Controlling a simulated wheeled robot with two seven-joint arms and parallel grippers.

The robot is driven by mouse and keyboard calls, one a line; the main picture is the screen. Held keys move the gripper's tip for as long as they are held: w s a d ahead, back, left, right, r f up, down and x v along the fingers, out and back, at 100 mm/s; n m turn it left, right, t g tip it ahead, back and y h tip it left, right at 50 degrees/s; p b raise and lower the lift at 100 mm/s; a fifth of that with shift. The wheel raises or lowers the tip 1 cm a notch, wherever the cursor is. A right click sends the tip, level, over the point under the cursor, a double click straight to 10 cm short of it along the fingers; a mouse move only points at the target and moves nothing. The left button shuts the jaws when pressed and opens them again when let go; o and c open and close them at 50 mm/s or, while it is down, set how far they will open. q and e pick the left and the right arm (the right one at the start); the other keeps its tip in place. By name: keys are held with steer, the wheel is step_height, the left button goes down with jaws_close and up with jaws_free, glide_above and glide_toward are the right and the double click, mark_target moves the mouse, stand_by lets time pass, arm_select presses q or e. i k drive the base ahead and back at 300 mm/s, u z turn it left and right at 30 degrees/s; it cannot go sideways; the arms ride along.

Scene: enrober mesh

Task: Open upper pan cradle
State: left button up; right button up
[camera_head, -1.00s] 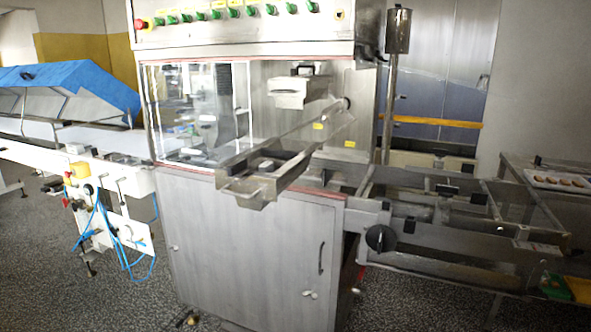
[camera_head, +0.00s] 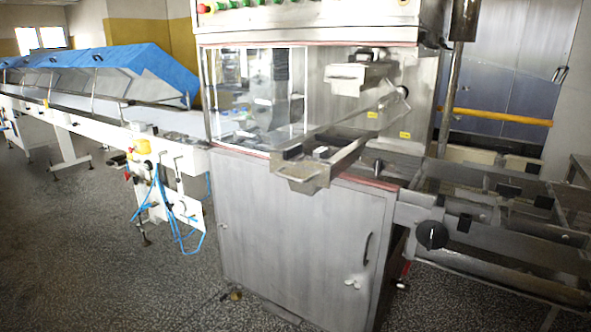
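The enrober machine (camera_head: 300,235) stands in the middle of the head view, a steel cabinet with a clear window on its front left. An upper pan cradle (camera_head: 358,78), a small steel box shape, sits inside the machine's open bay on the right. Below it a lower steel pan with a front handle (camera_head: 300,178) juts out over the cabinet top. A slanted clear panel (camera_head: 375,112) lies between them. I cannot tell from here how the upper cradle is latched. Neither of my grippers is in view.
A conveyor with a blue cover (camera_head: 130,65) runs off to the left, with blue hoses (camera_head: 165,205) hanging under it. A steel frame with a black knob (camera_head: 431,235) extends at the right. The speckled floor (camera_head: 120,285) in front is free.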

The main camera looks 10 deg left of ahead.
mark_target(349, 75)
steer(key=z, duration=0.5)
steer(key=i, duration=0.85)
steer(key=u, duration=0.35)
